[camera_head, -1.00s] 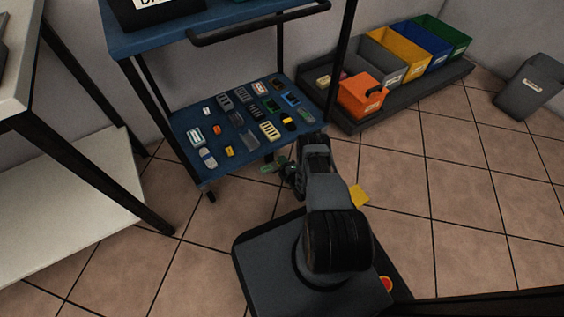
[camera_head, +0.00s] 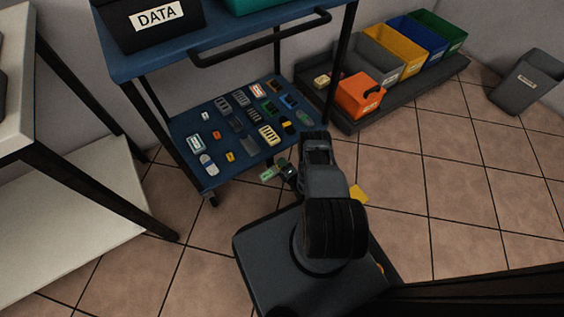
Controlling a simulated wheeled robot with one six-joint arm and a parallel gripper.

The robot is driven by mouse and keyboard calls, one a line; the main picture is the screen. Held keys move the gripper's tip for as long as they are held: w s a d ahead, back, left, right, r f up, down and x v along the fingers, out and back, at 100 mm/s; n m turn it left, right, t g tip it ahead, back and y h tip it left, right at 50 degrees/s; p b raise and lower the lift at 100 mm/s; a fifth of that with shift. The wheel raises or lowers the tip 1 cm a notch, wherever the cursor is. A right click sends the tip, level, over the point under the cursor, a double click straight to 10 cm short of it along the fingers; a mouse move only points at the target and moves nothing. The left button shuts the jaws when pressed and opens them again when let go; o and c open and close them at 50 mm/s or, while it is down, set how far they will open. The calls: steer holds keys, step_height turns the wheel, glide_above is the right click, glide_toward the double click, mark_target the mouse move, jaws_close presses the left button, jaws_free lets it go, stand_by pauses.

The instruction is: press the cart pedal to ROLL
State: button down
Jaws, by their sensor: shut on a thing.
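The blue cart (camera_head: 240,178) stands ahead, with a lower shelf of small parts and a push handle (camera_head: 262,40) above. A small green piece with a pale patch (camera_head: 267,174) shows below the shelf's front edge. It looks like the cart pedal, but its lettering is too small to read. My gripper (camera_head: 285,170) is low beside it, pointing left, shut on a small green thing. My arm hides part of this spot. I cannot tell whether the held thing is part of the pedal, or how far the pedal is pressed.
Coloured bins (camera_head: 395,52) and an orange bin (camera_head: 360,94) stand on a dark platform at the back right. A grey bin (camera_head: 525,82) stands far right. A white-topped table (camera_head: 12,95) is at the left. The tiled floor (camera_head: 460,180) at the right is clear.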

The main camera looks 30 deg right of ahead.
stand_by(0.3)
steer(key=c, duration=1.2)
jaws_free()
steer(key=shift+o, duration=0.2)
